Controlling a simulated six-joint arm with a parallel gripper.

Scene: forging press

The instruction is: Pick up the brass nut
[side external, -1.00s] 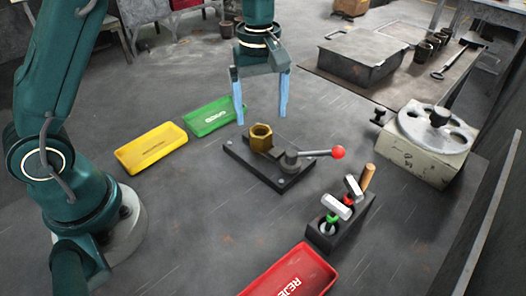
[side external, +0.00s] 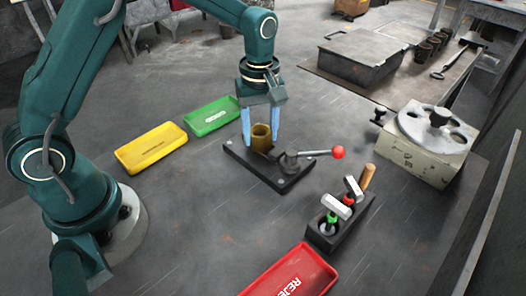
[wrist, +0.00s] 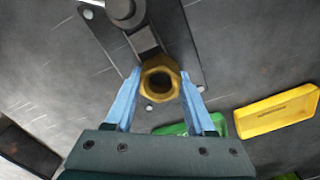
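The brass nut (side external: 261,137) is a gold-coloured hex piece with a round hole, on the dark base plate (side external: 284,183) of a clamp with a red-knobbed lever. My gripper (side external: 261,134) is lowered around the nut, with one blue finger on each side. The gripper is open. The clamp (wrist: 125,12) lies just beyond the nut there.
A green tray (side external: 212,115) and a yellow tray (side external: 151,147) lie to the left. A red tray (side external: 292,275) is at the front. A tool holder (side external: 341,226) stands right of the plate. The red lever knob (side external: 338,152) sticks out right. A white block with a disc (side external: 424,157) is farther right.

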